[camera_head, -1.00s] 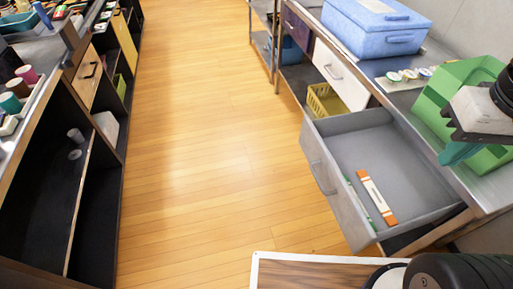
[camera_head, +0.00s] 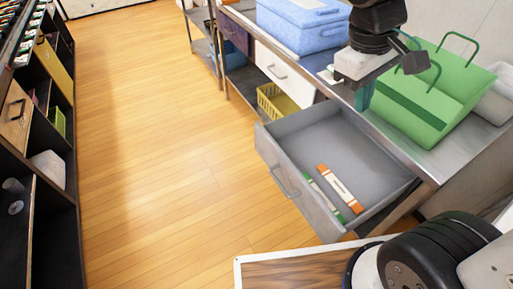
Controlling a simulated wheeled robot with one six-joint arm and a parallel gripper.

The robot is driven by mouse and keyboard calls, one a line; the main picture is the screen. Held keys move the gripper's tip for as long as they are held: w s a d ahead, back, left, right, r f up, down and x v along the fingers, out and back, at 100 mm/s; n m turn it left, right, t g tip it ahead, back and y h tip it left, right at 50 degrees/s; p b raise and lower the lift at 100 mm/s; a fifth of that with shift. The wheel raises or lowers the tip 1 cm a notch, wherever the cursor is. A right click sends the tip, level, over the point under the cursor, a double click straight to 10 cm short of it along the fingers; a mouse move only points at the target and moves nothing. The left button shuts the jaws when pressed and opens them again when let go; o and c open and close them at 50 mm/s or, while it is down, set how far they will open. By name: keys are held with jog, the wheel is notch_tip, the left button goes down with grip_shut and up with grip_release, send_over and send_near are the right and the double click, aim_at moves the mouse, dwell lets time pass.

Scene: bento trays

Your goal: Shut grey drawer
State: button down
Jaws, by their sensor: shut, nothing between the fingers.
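The grey drawer (camera_head: 278,165) is pulled out from the metal counter on the right, with its front and handle (camera_head: 283,186) facing the floor to the left. Inside lie an orange-and-white stick-like item (camera_head: 341,189) and a thin green-and-white one (camera_head: 325,197). My gripper (camera_head: 364,97) hangs above the back edge of the drawer, near the counter edge. Its teal fingers are together with nothing between them. It appears apart from the drawer front.
A green bag-like container (camera_head: 425,100) and a blue box (camera_head: 300,25) stand on the counter (camera_head: 440,165). A white drawer (camera_head: 283,75) and a yellow basket (camera_head: 277,104) are beyond the grey drawer. The wooden floor (camera_head: 165,150) is clear. Dark shelves (camera_head: 55,225) line the left.

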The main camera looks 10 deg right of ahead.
jog(key=w+a+f+n+h, duration=0.2)
jog(key=w+a+f+n, duration=0.3)
jog(key=w+a, duration=0.25)
jog(key=w+a+f+n+t+h, duration=0.1)
jog(key=w+a+f+n, duration=0.25)
jog(key=a+f, duration=0.25)
jog(key=w+a+f+n+h, duration=0.2)
jog(key=w+a+f+n, duration=0.15)
jog(key=a+f, duration=0.2)
jog(key=n+t+h, duration=0.1)
jog(key=n+t, duration=0.2)
jog(key=n, duration=0.2)
send_near(262, 151)
jog(key=shift+x, duration=2.75)
jog(key=shift+d+r, duration=0.15)
jog(key=shift+d, duration=0.1)
